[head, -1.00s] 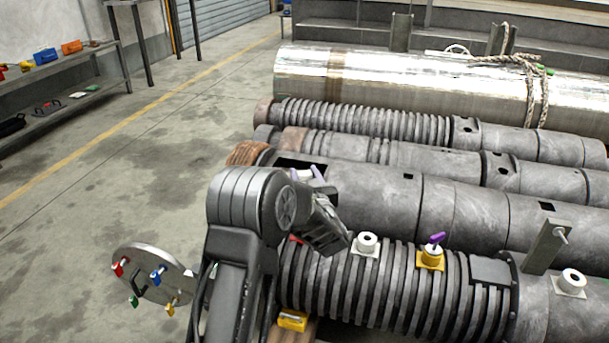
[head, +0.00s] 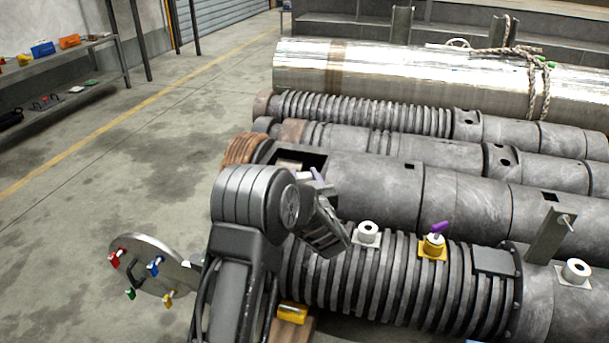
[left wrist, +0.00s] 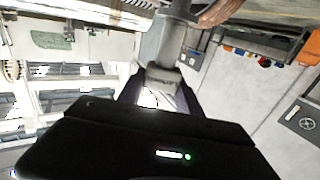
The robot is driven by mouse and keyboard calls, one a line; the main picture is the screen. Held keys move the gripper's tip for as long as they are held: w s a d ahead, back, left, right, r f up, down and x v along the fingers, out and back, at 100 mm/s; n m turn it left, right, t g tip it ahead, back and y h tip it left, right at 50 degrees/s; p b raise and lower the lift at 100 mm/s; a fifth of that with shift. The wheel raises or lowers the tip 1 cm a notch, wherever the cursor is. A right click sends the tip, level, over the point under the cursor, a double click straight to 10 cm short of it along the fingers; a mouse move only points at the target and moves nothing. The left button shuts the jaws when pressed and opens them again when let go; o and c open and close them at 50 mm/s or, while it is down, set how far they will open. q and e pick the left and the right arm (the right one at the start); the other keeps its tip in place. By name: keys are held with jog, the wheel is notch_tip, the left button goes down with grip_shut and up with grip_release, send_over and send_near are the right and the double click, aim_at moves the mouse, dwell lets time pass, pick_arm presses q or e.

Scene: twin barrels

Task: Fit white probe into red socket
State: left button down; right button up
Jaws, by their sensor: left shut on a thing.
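In the head view my wrist hides most of the probe. I cannot make out the red socket now; my arm covers that part of the nearest ribbed barrel (head: 395,285). My right gripper is not in view.
The ribbed barrel carries a white socket (head: 368,233), a yellow socket (head: 432,250) with a purple-handled piece, and an upright bracket (head: 549,238). Another barrel (head: 380,185) with a dark opening lies behind. A disc with coloured tabs (head: 145,262) is at left.

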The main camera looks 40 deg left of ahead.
pick_arm(q)
jog(key=shift+f+b, duration=0.35)
jog(key=shift+f, duration=0.4)
jog(key=shift+f+b, duration=1.55)
jog(key=shift+f, duration=0.45)
dwell(1.1)
jog(key=c, duration=0.7)
grip_release()
jog(key=p+v, duration=0.2)
jog(key=v, duration=0.6)
dwell(0.4)
